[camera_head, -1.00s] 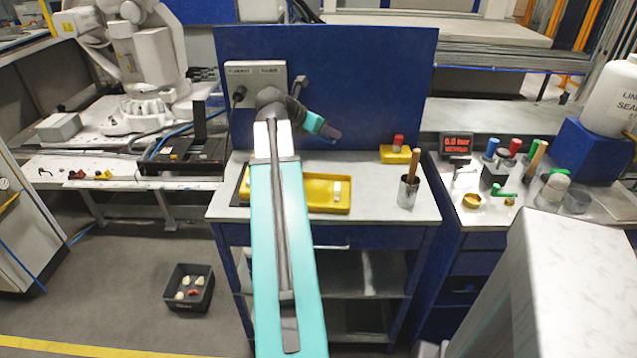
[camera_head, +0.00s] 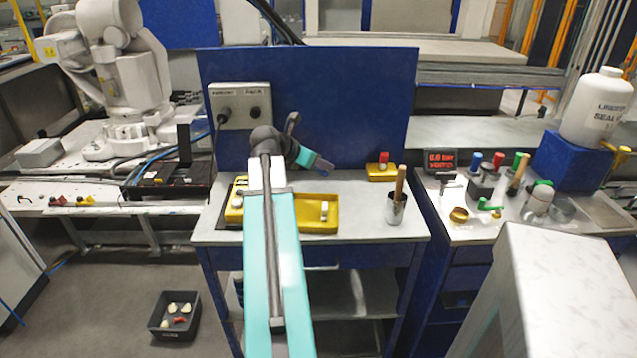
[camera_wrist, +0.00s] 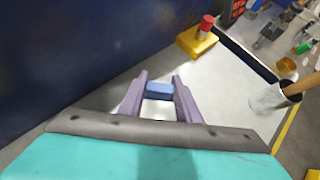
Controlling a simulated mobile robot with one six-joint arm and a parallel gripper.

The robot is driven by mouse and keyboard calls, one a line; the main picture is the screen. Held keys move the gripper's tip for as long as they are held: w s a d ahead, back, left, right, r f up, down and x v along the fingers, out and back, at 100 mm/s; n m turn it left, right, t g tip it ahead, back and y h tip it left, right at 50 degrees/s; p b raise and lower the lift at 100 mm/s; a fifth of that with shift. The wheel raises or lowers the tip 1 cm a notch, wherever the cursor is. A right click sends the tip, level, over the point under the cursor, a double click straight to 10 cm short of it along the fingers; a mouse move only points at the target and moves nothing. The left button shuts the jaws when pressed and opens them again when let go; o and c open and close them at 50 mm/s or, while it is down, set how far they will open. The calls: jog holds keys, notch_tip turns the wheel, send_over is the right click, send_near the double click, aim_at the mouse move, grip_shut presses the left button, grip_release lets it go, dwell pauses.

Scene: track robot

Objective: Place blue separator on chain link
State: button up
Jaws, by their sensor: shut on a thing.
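My gripper (camera_wrist: 158,88) is shut on the blue separator (camera_wrist: 158,91), a small blue block held crosswise between its two fingers. In the head view my gripper (camera_head: 318,164) is above the middle bench, in front of the blue back panel; the separator is too small to tell there. A yellow tray (camera_head: 285,226) on the bench, below and left of my gripper, holds a small whitish piece (camera_head: 323,210). I cannot tell whether this piece is the chain link, and no chain link shows clearly in either view.
A yellow block with a red top (camera_head: 383,160) and a metal cup with a wooden handle (camera_head: 397,210) stand on the bench's right side. The blue panel (camera_head: 330,105) rises behind. A black bin (camera_head: 175,315) is on the floor. Bare bench lies between tray and cup.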

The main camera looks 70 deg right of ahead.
aim_at(320, 190)
jog(key=shift+f, duration=1.25)
jog(key=shift+f, duration=0.1)
jog(key=shift+f, duration=1.75)
jog(key=o, duration=1)
jog(key=shift+f, duration=0.1)
jog(key=v, duration=1.2)
